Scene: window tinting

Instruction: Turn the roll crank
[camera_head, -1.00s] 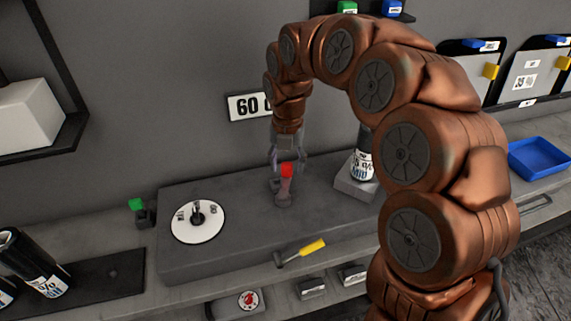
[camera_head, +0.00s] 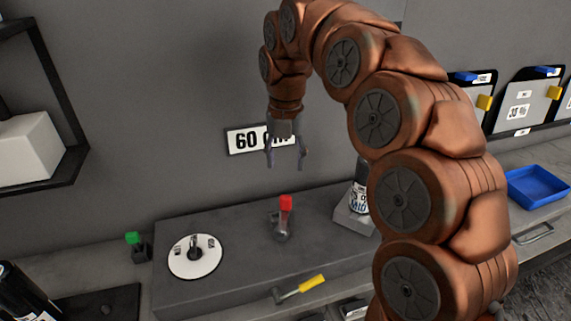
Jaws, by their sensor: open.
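The roll crank, which I take to be the dark metal piece (camera_head: 281,224) with a red knob (camera_head: 286,202), stands on the grey raised block (camera_head: 235,255). The knob points up. My gripper (camera_head: 287,167) is open and empty, pointing down above the red knob and clear of it. Its two fingers stand apart in front of the wall sign. My arm hides the right part of the block and bench.
A white dial (camera_head: 194,256) lies on the block's left part. A green-topped part (camera_head: 133,239) is left of it. A yellow-handled tool (camera_head: 300,289) lies at the block's front. A labelled roll (camera_head: 360,190) stands right of the crank. A blue tray (camera_head: 537,186) sits far right.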

